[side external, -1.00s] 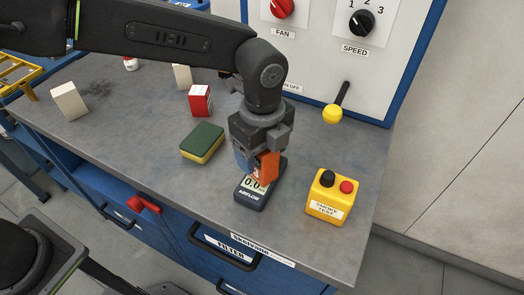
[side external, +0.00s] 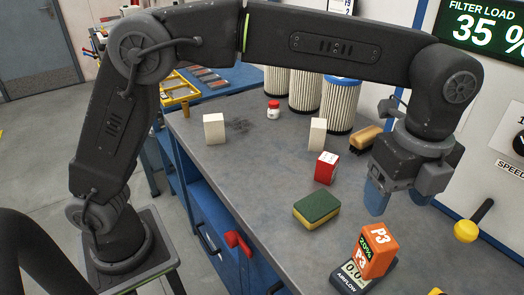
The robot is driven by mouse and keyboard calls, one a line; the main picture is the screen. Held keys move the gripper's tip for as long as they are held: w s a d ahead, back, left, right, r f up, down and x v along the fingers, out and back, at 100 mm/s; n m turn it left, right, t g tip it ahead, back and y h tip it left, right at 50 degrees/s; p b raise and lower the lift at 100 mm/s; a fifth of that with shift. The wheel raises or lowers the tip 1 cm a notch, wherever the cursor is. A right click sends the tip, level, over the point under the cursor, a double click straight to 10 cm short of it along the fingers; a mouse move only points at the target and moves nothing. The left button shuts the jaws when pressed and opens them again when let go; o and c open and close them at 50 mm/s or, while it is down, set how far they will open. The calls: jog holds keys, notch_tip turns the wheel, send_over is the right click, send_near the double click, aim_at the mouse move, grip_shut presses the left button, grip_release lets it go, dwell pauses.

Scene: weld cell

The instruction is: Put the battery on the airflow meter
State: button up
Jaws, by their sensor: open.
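The orange battery (side external: 379,252), marked P3 and 20%, stands upright on the dark airflow meter (side external: 348,284) near the front of the bench. It covers part of the meter, whose display and AIRFLOW label show in front of it. Whether the battery is fully seated cannot be told. My gripper (side external: 398,202) is open and empty, above and behind the battery and clear of it. Its blue fingers point down; the far side of the gripper is hidden.
A green and yellow sponge (side external: 317,207) lies left of the meter. A red box (side external: 326,168), white blocks (side external: 214,128), a brush (side external: 366,139) and filters (side external: 306,91) stand farther back. A yellow-knobbed lever (side external: 467,231) is at right.

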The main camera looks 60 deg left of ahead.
jog(key=s+a+r+n+t, duration=0.1)
jog(key=s+a+r+n, duration=0.1)
jog(key=a+n, duration=0.45)
jog(key=s+a+r+n+t, duration=0.1)
jog(key=s+a+r+n, duration=0.15)
jog(key=a, duration=0.65)
jog(key=s+a+f+n+t, duration=0.3)
jog(key=s+a+f+n, duration=0.3)
jog(key=s+a+n, duration=0.6)
jog(key=shift+n+t, duration=0.3)
jog(key=shift+n, duration=0.4)
